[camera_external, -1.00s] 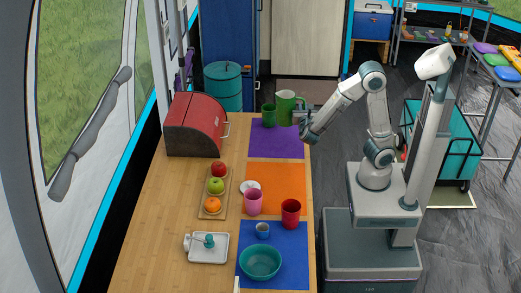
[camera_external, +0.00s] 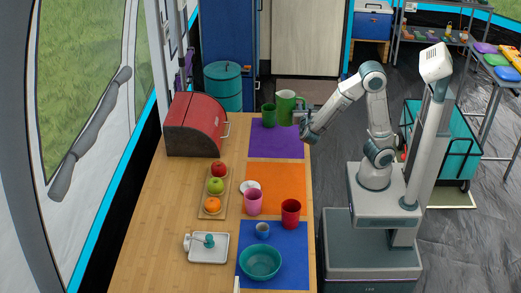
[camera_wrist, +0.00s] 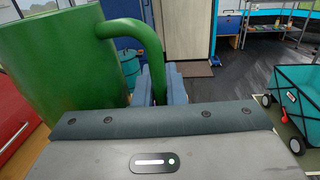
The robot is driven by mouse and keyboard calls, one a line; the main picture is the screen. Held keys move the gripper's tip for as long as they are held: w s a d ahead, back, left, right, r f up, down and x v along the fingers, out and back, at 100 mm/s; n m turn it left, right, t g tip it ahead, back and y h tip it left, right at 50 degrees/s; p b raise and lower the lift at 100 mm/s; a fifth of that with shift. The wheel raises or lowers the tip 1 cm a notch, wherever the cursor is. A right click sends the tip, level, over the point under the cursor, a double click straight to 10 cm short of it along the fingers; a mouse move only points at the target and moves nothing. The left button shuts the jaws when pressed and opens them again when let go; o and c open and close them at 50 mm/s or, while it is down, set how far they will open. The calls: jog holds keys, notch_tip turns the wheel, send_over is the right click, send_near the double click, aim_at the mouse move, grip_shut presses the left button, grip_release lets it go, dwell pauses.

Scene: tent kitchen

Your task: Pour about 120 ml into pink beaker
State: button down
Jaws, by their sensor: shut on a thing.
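The pink beaker (camera_external: 253,203) stands upright near the line between the orange mat and the blue mat. My gripper (camera_external: 301,117) is at the far right edge of the table. It is shut on the handle of a green jug (camera_external: 286,106), which looks upright over the purple mat. The external view does not clearly show whether the jug touches the mat. In the wrist view the jug (camera_wrist: 60,65) fills the left side, and its handle runs down between the fingers (camera_wrist: 160,88). The jug's contents are hidden.
A dark green cup (camera_external: 268,116) stands left of the jug. A red cup (camera_external: 291,212), a small blue cup (camera_external: 262,231) and a teal bowl (camera_external: 260,262) stand near the beaker. A fruit board (camera_external: 207,203), a white tray (camera_external: 208,255) and a red bread box (camera_external: 197,125) are left.

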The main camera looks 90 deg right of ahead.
aim_at(284, 101)
jog(key=w+r+n+t, duration=0.1)
jog(key=w, duration=0.2)
jog(key=w+r+n+t+y, duration=0.1)
jog(key=w+t, duration=0.1)
jog(key=w+r+n+t, duration=0.1)
jog(key=w+t, duration=0.1)
jog(key=w, duration=0.1)
jog(key=shift+w+a+r, duration=0.15)
jog(key=shift+w+a, duration=0.05)
jog(key=shift+w, duration=0.15)
jog(key=w+a+r+n+t+y, duration=0.35)
jog(key=w+r+n+t, duration=0.2)
jog(key=w+r, duration=0.2)
jog(key=a+r+n+t+y, duration=0.35)
jog(key=r+y, duration=0.25)
jog(key=r, duration=0.4)
jog(key=a+r+n+t+y, duration=0.2)
jog(key=a+r+n+y, duration=0.15)
jog(key=r+y, duration=0.5)
jog(key=s+a+f+n+g+y+b, duration=0.1)
jog(key=a+f+n+g+y+b, duration=0.2)
jog(key=a+f+b, duration=0.9)
jog(key=s+a+f+n+g+y+b, duration=0.2)
jog(key=a+f+n+y+b, duration=0.6)
jog(key=a+f+b, duration=0.5)
jog(key=shift+s+a+f+g+y, duration=0.25)
jog(key=shift+a+f+g+y, duration=0.6)
jog(key=shift+a+f, duration=0.85)
jog(key=shift+a+r+n, duration=0.1)
jog(key=shift+n, duration=0.15)
